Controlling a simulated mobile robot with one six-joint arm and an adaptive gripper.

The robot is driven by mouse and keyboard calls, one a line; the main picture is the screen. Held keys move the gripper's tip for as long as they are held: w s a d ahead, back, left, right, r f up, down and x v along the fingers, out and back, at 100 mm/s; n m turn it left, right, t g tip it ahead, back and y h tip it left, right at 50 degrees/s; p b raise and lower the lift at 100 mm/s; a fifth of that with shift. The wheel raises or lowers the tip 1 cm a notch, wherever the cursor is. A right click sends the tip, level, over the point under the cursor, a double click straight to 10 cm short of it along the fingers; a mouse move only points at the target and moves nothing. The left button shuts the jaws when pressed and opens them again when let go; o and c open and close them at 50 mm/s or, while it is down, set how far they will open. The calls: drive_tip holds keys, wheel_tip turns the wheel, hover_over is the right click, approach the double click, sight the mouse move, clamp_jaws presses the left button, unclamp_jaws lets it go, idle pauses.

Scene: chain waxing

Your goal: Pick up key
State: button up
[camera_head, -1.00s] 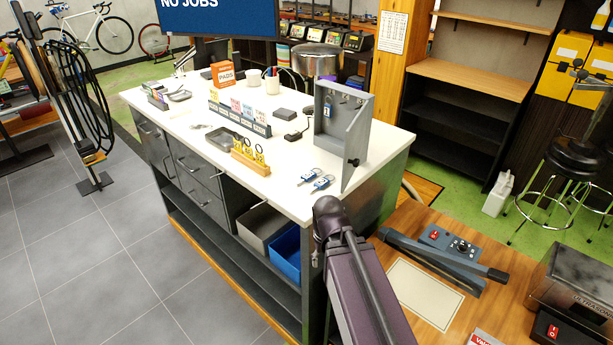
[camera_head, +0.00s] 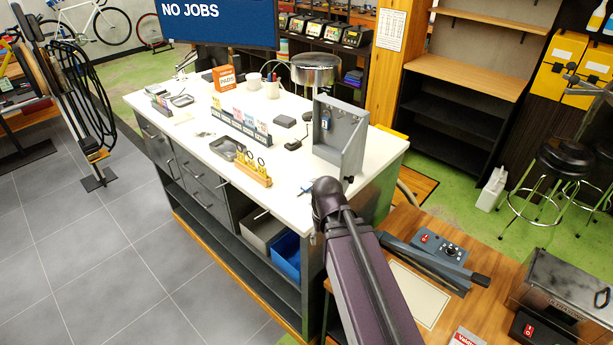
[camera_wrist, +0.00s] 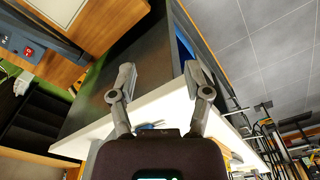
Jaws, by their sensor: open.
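A key with a blue tag (camera_head: 307,189) lies on the white counter, partly hidden behind my arm in the head view. A small blue and dark shape on the counter, which looks like the key (camera_wrist: 150,126), shows in the wrist view just beyond my wrist housing. A blue-tagged key (camera_head: 325,121) also hangs inside the open grey key cabinet (camera_head: 338,140). My gripper (camera_wrist: 162,78) is open and empty, its two fingers spread apart over the counter's edge. In the head view my arm hides the gripper itself.
A yellow-keyed rack (camera_head: 253,174), a dark tray (camera_head: 227,149) and a row of labelled holders (camera_head: 237,125) stand on the counter (camera_head: 285,207). The cabinet stands close behind the keys. A wooden bench (camera_head: 400,222) with a grey tool lies at right.

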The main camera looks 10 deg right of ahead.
wheel_tip(320, 180, up, 6)
drive_tip(key=w+p, duration=0.2)
drive_tip(key=p, duration=0.2)
wheel_tip(320, 180, up, 4)
drive_tip(key=m+p, duration=0.4)
drive_tip(key=m, duration=0.7)
hover_over(308, 185)
drive_tip(key=shift+w+a+f, duration=0.1)
drive_tip(key=shift+w+f, duration=0.05)
drive_tip(key=shift+f, duration=0.2)
wheel_tip(308, 185, down, 8)
drive_tip(key=b, duration=0.8)
drive_tip(key=shift+f, duration=0.15)
drive_tip(key=shift+s+f+b, duration=0.15)
drive_tip(key=shift+f+b, duration=1.15)
drive_tip(key=shift+b, duration=0.15)
drive_tip(key=shift+s+f+b, duration=0.1)
drive_tip(key=shift+f+b, duration=1.2)
drive_tip(key=shift+b, duration=0.1)
